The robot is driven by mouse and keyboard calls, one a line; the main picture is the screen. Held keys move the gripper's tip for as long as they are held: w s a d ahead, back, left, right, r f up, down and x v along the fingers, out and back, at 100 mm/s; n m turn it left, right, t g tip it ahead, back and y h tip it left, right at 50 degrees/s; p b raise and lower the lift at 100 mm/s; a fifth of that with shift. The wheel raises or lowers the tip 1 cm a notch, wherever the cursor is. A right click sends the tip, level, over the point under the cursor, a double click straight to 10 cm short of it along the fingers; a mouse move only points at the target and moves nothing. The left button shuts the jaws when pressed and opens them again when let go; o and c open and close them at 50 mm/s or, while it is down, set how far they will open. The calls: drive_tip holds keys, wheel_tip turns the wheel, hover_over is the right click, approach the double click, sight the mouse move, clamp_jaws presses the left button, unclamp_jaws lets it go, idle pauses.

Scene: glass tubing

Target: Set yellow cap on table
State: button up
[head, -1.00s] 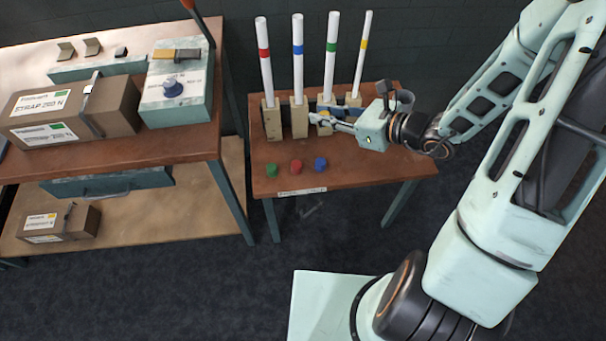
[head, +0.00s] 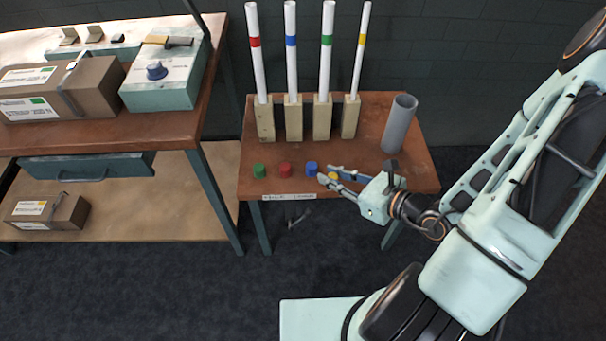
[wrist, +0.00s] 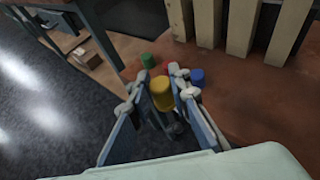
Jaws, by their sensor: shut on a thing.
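The yellow cap (wrist: 161,92) is between the fingers of my gripper (wrist: 158,97) in the wrist view. In the head view the yellow cap (head: 333,176) shows small between the fingertips of my gripper (head: 327,175), which is shut on it. The gripper is over the front part of the small brown table (head: 375,174), just right of the blue cap (head: 311,169). Whether the yellow cap touches the tabletop cannot be told.
A red cap (head: 285,170) and a green cap (head: 259,171) stand left of the blue cap. Behind them, banded tubes such as the yellow-banded tube (head: 361,50) stand in wooden blocks. A grey cylinder (head: 399,124) stands at right. Bare tabletop lies between blocks and caps.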

sight(334, 173)
drive_tip(key=w+f+b, duration=0.1)
drive_tip(key=w+b, duration=0.1)
drive_tip(key=b, duration=0.1)
drive_tip(key=shift+w+d+f+b, duration=0.15)
drive_tip(key=shift+d+f+b, duration=0.15)
drive_tip(key=shift+d+f, duration=0.1)
drive_tip(key=b, duration=0.2)
drive_tip(key=w+b, duration=0.1)
drive_tip(key=b, duration=0.4)
drive_tip(key=shift+w+d+f, duration=0.25)
drive_tip(key=shift+w+f, duration=0.05)
drive_tip(key=shift+w+f+b, duration=0.1)
drive_tip(key=shift+b, duration=0.8)
